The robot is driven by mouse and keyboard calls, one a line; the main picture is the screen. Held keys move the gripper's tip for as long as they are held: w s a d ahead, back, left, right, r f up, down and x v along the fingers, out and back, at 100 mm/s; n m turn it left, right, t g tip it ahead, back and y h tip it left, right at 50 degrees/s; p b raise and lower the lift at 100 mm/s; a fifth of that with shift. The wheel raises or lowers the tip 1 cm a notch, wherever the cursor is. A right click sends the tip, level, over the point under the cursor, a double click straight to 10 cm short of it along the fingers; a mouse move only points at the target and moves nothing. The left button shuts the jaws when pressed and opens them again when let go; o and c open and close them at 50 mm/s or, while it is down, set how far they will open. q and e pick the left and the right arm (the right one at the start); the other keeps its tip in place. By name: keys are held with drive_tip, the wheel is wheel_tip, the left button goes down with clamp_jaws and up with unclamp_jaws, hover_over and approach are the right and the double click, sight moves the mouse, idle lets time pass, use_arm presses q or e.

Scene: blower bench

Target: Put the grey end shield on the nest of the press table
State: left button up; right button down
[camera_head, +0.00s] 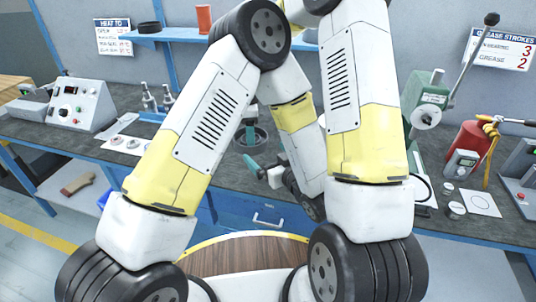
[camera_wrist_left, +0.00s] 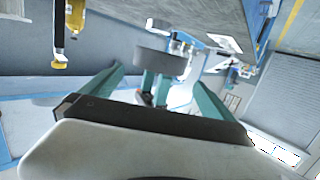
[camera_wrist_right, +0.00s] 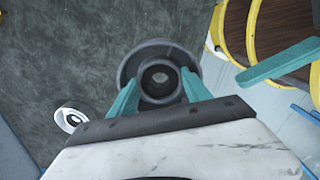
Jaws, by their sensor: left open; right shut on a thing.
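The grey end shield (camera_wrist_right: 160,78), a round flanged disc with a bored hub, sits between the teal fingers of my right gripper (camera_wrist_right: 158,98), which is shut on it. In the head view the shield (camera_head: 237,138) is partly hidden by my arm, with the right gripper (camera_head: 250,132) above it. I cannot tell whether it touches the bench. My left gripper (camera_head: 255,164) is open and empty, nearer the bench's front; its fingers (camera_wrist_left: 155,95) show wide apart. A green press (camera_head: 428,98) with a long lever stands right, its lower part and nest hidden by my arm.
The dark bench top (camera_head: 60,135) spans the view. A control box (camera_head: 82,105) stands left, near a white sheet with small rings (camera_head: 125,143). My arms cover the middle.

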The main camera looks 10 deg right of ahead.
use_arm(q)
drive_tip(key=x, duration=1)
drive_tip(key=shift+w+a+r, duration=0.15)
drive_tip(key=shift+w+a, duration=0.1)
drive_tip(key=shift+w, duration=0.15)
drive_tip(key=shift+w+a, duration=0.25)
drive_tip(key=shift+w, duration=0.3)
use_arm(e)
drive_tip(key=shift+s, duration=0.2)
use_arm(q)
drive_tip(key=c, duration=1.3)
drive_tip(key=shift+d, duration=0.1)
drive_tip(key=shift+c, duration=0.2)
use_arm(e)
drive_tip(key=shift+c, duration=2.1)
unclamp_jaws()
use_arm(q)
drive_tip(key=shift+c, duration=1)
use_arm(e)
drive_tip(key=shift+w, duration=0.1)
